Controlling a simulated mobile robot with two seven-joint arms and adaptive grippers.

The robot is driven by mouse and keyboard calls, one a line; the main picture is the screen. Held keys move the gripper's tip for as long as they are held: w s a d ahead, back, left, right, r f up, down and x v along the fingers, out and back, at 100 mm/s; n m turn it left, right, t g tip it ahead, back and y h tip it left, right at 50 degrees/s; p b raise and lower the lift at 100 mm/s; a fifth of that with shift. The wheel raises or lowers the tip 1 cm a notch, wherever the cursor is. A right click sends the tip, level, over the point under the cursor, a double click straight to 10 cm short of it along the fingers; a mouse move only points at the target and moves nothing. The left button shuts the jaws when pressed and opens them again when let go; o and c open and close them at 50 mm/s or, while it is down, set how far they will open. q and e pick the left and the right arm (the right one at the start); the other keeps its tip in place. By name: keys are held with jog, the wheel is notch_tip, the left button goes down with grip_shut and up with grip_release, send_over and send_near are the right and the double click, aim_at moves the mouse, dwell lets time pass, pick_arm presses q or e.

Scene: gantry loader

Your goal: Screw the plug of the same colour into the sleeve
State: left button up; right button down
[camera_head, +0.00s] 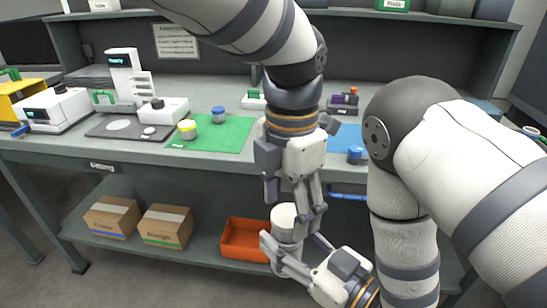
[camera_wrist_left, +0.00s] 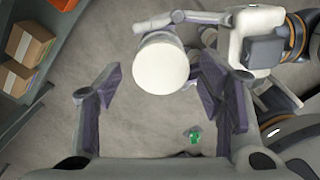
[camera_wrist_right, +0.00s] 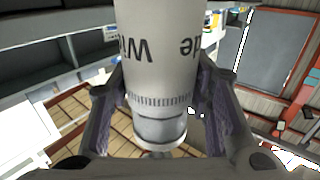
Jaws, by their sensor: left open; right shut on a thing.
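A white cylinder (camera_head: 284,217) stands upright in front of the bench. It has dark lettering and a grey-banded end in the right wrist view (camera_wrist_right: 160,60). My right gripper (camera_head: 293,243) is shut on its side. My left gripper (camera_head: 294,195) is open and points down just above it. In the left wrist view the cylinder's plain round white top (camera_wrist_left: 162,68) shows between and beyond the open fingers. A yellow-and-white jar (camera_head: 187,130) and a blue one (camera_head: 218,115) stand on the green mat (camera_head: 236,134). A blue piece (camera_head: 355,155) stands on the blue mat (camera_head: 345,133).
An orange bin (camera_head: 240,238) and two cardboard boxes (camera_head: 166,226) sit on the lower shelf. White machines (camera_head: 128,80) stand on the bench (camera_head: 150,152) at left. A small green item (camera_wrist_left: 194,136) shows below the left gripper.

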aim_at(288, 214)
pick_arm(q)
jog(key=shift+r, duration=0.6)
notch_tip(288, 214, up, 4)
jog(key=shift+f, duration=0.25)
jog(key=shift+c, duration=0.4)
jog(key=shift+f, duration=0.15)
notch_tip(288, 214, down, 8)
jog(key=shift+r, duration=0.1)
